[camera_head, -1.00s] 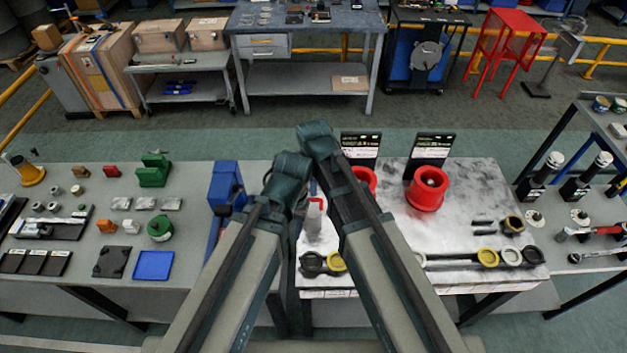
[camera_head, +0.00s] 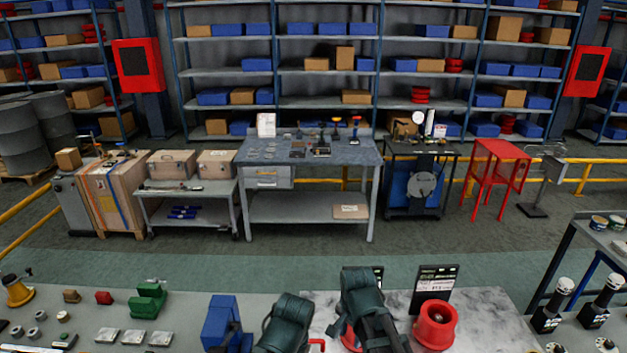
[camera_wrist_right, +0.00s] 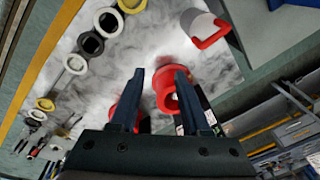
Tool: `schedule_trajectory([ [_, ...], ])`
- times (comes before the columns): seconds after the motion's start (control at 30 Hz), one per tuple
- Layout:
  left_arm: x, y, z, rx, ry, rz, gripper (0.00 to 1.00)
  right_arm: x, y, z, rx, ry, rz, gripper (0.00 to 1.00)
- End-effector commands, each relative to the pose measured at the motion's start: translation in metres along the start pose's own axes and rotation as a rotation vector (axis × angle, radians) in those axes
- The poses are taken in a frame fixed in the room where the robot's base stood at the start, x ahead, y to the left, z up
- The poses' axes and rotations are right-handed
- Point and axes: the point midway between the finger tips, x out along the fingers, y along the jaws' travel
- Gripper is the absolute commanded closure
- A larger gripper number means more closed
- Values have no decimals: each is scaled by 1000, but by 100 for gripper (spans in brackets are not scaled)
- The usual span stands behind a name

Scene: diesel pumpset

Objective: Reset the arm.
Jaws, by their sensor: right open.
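My two arms are folded up at the bottom edge of the head view, with dark green joints showing. My right gripper (camera_wrist_right: 158,76) shows in the right wrist view. Its two dark fingers are apart, with nothing clearly held between them. Beyond the fingers are red flanged parts (camera_wrist_right: 166,88) on a white and grey marbled bench top (camera_wrist_right: 150,30). I cannot tell how far below the fingers they are. In the head view one red part (camera_head: 436,325) stands right of my right arm. Another is mostly hidden behind that arm. My left gripper does not show.
A blue block (camera_head: 220,320) and green parts (camera_head: 147,300) stand on the bench left of my arms. A grey workbench (camera_head: 310,150), a red stand (camera_head: 495,165) and shelves of boxes lie beyond a clear floor strip. A dark rack (camera_head: 570,250) stands at right.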

Motion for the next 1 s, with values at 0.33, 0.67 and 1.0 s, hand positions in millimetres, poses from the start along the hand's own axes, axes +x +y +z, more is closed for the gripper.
schedule_trajectory([
  [0.33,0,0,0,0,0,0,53,-3,63,-15,-533,-38,17,53],
  [0.67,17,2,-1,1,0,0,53,12,86,-8,-837,-68,21,53],
  [1.0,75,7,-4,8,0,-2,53,66,71,58,-999,-107,79,53],
])
